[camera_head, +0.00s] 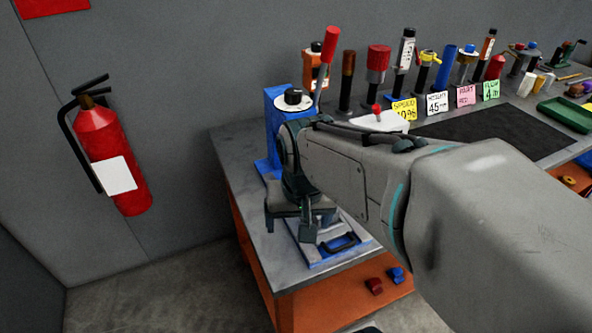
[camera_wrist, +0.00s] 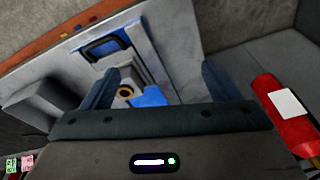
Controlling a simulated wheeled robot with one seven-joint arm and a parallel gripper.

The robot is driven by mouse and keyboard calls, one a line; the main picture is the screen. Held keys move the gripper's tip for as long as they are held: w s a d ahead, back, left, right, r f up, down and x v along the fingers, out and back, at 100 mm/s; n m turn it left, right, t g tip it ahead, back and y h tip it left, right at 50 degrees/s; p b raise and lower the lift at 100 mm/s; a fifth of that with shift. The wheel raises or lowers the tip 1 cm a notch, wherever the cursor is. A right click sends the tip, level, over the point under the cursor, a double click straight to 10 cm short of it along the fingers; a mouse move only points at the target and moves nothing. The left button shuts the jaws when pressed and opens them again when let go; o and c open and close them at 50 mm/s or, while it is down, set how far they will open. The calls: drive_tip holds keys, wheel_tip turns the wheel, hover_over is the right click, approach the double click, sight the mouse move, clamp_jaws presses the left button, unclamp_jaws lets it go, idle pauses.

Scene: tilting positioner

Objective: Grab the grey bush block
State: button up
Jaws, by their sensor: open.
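The grey bush block appears to be the small grey piece (camera_wrist: 123,101) with a brass-coloured ring, seen in the wrist view beside a blue block (camera_wrist: 150,96). It lies between my fingers in the picture, closer to the left finger, and its lower part is cut off by my gripper body. I cannot tell its distance from the fingers. My gripper (camera_wrist: 160,69) is open, with nothing held between its fingertips. In the head view, my gripper (camera_head: 310,222) is over the bench's near-left corner, and I cannot make out the bush block there.
A blue-edged plate with a black handle (camera_head: 342,242) lies on the grey bench (camera_head: 243,180). A blue stand with a dial (camera_head: 293,97) and a red-handled lever (camera_head: 330,45) rise behind my wrist. Several tools line the back. A fire extinguisher (camera_head: 107,150) hangs left.

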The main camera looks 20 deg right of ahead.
drive_tip(key=w+d+r+m+g+p, duration=0.1)
drive_tip(key=w+d+r+m+p, duration=0.15)
drive_tip(key=w+d+m, duration=0.2)
drive_tip(key=r+m+g+p, duration=0.1)
drive_tip(key=r+m+p, duration=0.1)
drive_tip(key=m, duration=0.6)
hover_over(316, 219)
drive_tip(key=w+d, duration=0.3)
drive_tip(key=d, duration=0.1)
drive_tip(key=f, duration=0.9)
drive_tip(key=shift+s+a, duration=0.15)
drive_tip(key=shift+s, duration=0.05)
drive_tip(key=f, duration=0.4)
drive_tip(key=shift+s+a+p, duration=0.3)
drive_tip(key=shift+a, duration=0.1)
drive_tip(key=shift+f, duration=0.6)
drive_tip(key=shift+w, duration=0.1)
clamp_jaws()
drive_tip(key=shift+r, duration=0.1)
drive_tip(key=shift+r, duration=0.1)
